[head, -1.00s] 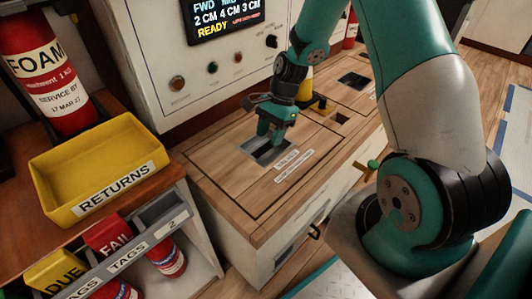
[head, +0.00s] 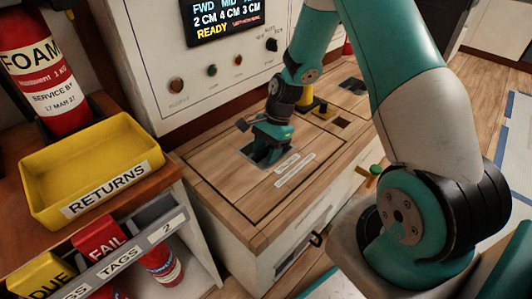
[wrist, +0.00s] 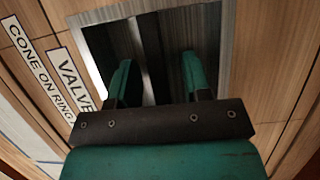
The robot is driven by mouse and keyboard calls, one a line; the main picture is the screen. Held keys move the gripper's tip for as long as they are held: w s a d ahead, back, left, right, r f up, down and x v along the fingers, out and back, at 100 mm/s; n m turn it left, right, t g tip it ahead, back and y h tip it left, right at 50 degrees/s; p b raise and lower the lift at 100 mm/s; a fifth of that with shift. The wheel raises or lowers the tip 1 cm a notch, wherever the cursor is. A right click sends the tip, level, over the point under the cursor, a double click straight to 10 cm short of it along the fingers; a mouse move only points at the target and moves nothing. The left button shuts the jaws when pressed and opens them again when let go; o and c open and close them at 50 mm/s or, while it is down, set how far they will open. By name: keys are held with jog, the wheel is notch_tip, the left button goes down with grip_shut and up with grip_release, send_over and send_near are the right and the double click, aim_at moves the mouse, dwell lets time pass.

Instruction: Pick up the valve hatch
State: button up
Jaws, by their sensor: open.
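The valve hatch (head: 215,168) is a wooden panel set flush in the counter top, outlined by a dark seam. A metal-edged recess (wrist: 226,35) is cut into it, with a pale upright bar or edge (wrist: 143,55) inside. Beside the recess is a label starting "VALVE" (wrist: 72,76). My gripper (head: 266,158) points down at the recess. In the wrist view its two green fingers (wrist: 160,72) are apart, one each side of the pale bar. They seem to reach into the recess; I cannot tell whether they touch the bar. The gripper hides part of the recess.
A white control panel (head: 160,50) stands behind the counter. A yellow and black object (head: 308,100) and a small square hole (head: 341,122) are beyond my gripper. A yellow RETURNS tray (head: 85,180) and a tag rack (head: 130,250) stand at left.

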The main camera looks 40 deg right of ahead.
jog(key=shift+c, duration=0.4)
grip_shut()
dwell(1.2)
